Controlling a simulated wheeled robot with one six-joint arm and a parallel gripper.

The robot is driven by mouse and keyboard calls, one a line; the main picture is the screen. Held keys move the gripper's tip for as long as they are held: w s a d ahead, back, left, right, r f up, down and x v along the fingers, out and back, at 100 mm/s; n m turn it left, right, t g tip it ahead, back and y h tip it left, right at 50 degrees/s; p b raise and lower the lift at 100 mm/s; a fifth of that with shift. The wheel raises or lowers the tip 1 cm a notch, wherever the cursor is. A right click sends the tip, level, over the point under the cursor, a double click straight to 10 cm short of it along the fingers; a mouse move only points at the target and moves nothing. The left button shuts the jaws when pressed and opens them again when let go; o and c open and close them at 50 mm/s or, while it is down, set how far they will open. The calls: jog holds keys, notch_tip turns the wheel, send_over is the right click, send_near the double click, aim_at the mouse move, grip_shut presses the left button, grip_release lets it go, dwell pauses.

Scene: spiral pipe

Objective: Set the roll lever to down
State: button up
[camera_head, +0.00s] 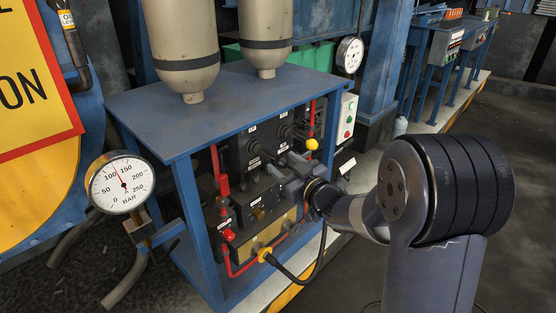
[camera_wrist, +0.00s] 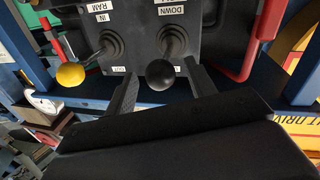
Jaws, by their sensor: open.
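A black lever with a round knob (camera_wrist: 160,73) rises from a rubber boot on a dark control panel in the wrist view. A DOWN label (camera_wrist: 173,11), upside down, lies beside its boot; the word ROLL is not readable. My gripper (camera_wrist: 161,73) is open, with one finger on each side of the knob. I cannot tell whether either finger touches it. In the head view my gripper (camera_head: 281,167) is at the panel front, inside the blue frame, and partly hides the levers.
A second lever (camera_wrist: 112,42), labelled RAM, IN and OUT, stands to the left in the wrist view. A red pipe (camera_wrist: 262,35) runs at right. A blue frame (camera_head: 187,215) surrounds the panel.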

aim_at(278, 159)
jog(key=shift+x, duration=1.75)
jog(key=shift+c, duration=0.4)
grip_shut()
